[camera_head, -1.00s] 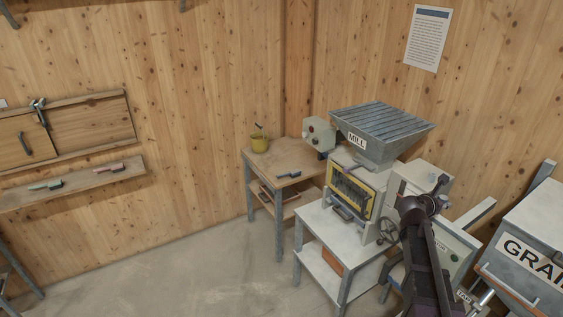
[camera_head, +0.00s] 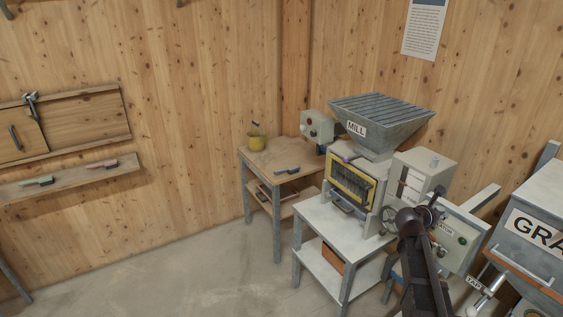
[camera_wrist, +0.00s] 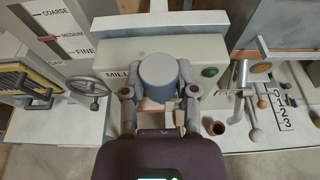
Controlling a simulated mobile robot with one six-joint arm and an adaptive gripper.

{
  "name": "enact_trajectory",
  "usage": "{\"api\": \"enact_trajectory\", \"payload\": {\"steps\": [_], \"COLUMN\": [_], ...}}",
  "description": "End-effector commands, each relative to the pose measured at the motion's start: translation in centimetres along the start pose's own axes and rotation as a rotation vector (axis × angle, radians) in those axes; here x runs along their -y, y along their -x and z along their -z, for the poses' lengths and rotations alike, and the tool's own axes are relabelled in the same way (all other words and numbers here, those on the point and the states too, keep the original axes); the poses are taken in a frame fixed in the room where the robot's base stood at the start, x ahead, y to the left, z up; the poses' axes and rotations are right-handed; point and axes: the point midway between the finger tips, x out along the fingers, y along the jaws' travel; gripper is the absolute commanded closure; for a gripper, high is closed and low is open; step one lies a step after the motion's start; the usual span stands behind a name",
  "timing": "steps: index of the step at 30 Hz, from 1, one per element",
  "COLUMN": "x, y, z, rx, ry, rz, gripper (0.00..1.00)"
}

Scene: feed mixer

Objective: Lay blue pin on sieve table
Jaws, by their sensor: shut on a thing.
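My gripper (camera_wrist: 158,100) is shut on the blue pin (camera_wrist: 158,72), whose rounded blue-grey end shows between the two fingers in the wrist view. The rest of the pin is mostly hidden by the fingers and wrist. In the head view my gripper is small and dark at the right, in front of the mill motor box (camera_head: 462,240); the pin cannot be made out clearly there. A wooden-topped table (camera_head: 275,155) stands left of the mill, well away from my gripper. No label shows which table is the sieve table.
The mill (camera_head: 380,130) with its hopper stands on a pale table (camera_head: 322,222). A grain bin (camera_head: 525,240) is at the right. The floor in front is clear.

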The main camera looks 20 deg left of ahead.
Motion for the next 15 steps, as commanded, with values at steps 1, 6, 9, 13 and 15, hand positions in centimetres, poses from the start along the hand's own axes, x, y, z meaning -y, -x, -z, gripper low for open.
{"api": "enact_trajectory", "payload": {"steps": [1,6,9,13,15], "x": [-0.1,-0.2,-0.2,-0.2,-0.3], "y": [-0.5,-1.2,-1.7,-2.1,-2.3], "z": [1.7,4.4,5.9,7.4,8.0], "rx": [0.0,0.0,0.0,0.0,0.0], "ry": [0.0,0.001,0.001,0.001,0.001], "rz": [-0.001,-0.002,-0.003,-0.003,-0.003], "gripper": [1.0,1.0,1.0,1.0,1.0]}}
